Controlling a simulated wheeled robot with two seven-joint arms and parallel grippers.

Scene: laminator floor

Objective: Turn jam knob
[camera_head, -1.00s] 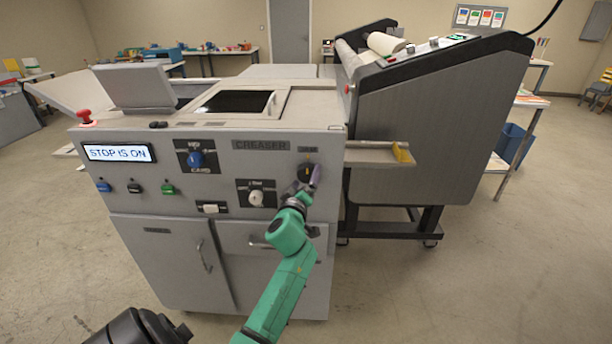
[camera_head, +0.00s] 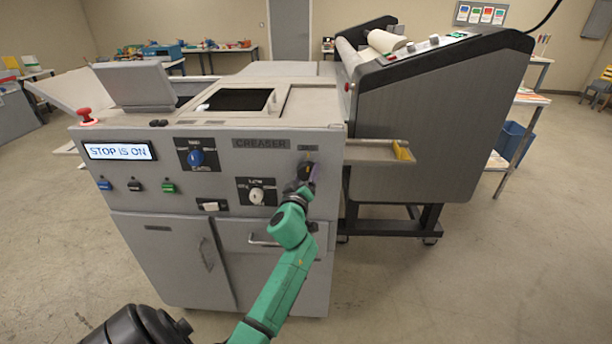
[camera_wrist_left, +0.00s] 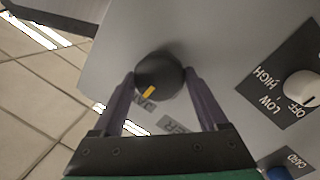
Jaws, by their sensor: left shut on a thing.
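The jam knob is a round black knob with a yellow mark, on the right end of the grey creaser's front panel. It shows clearly in the left wrist view (camera_wrist_left: 158,72), with part of a "JAM" label beside it. In the head view the knob (camera_head: 305,170) is mostly covered by my gripper. My left gripper (camera_head: 309,177), at the end of the green arm, has its purple fingers on both sides of the knob. In the left wrist view the gripper (camera_wrist_left: 160,84) is shut on it. My right gripper is not in view.
The panel also carries a white knob (camera_head: 257,196), a blue knob (camera_head: 196,158), several small buttons and a display (camera_head: 120,151) reading "STOP IS ON". A red button (camera_head: 87,118) stands on top at left. A tray (camera_head: 375,152) juts out just right of the knob.

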